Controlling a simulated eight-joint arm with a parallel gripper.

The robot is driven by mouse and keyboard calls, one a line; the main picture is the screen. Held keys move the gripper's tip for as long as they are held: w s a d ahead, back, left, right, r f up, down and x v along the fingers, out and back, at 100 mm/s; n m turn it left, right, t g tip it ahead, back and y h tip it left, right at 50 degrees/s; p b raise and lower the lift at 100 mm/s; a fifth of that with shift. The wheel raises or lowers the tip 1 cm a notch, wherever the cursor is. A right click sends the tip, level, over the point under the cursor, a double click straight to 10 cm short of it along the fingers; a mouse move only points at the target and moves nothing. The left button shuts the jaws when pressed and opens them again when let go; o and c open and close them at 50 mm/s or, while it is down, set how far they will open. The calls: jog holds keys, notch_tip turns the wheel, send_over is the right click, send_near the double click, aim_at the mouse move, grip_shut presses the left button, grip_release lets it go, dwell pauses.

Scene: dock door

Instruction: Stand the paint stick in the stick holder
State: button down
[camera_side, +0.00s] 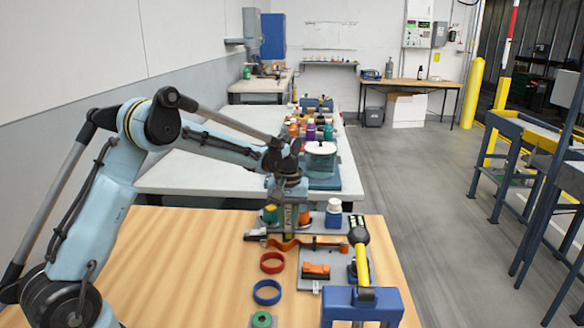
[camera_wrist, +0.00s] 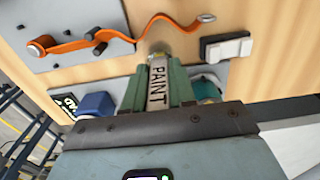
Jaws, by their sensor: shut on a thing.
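The paint stick (camera_wrist: 158,82) is a pale stick with the dark word PAINT on it. In the wrist view my gripper (camera_wrist: 160,88) is shut on it, with a green finger on each side. In the side view my gripper (camera_side: 288,216) points down over the far part of the wooden table, and the stick (camera_side: 289,217) shows narrowly between the fingers. A rounded grey-brown end shows beyond the label in the wrist view; I cannot tell whether it is the stick's tip or part of the holder. I cannot make out the stick holder for certain.
An orange strap (camera_side: 300,243) lies on a grey board close by. A white-capped blue bottle (camera_side: 334,214) stands right of the gripper. A yellow-handled hammer (camera_side: 361,262), red ring (camera_side: 272,263) and blue ring (camera_side: 267,292) are nearer. The table's left part (camera_side: 180,270) is clear.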

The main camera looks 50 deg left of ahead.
jog(key=shift+f, duration=0.2)
jog(key=c, duration=0.9)
grip_release()
jog(key=shift+c, duration=0.2)
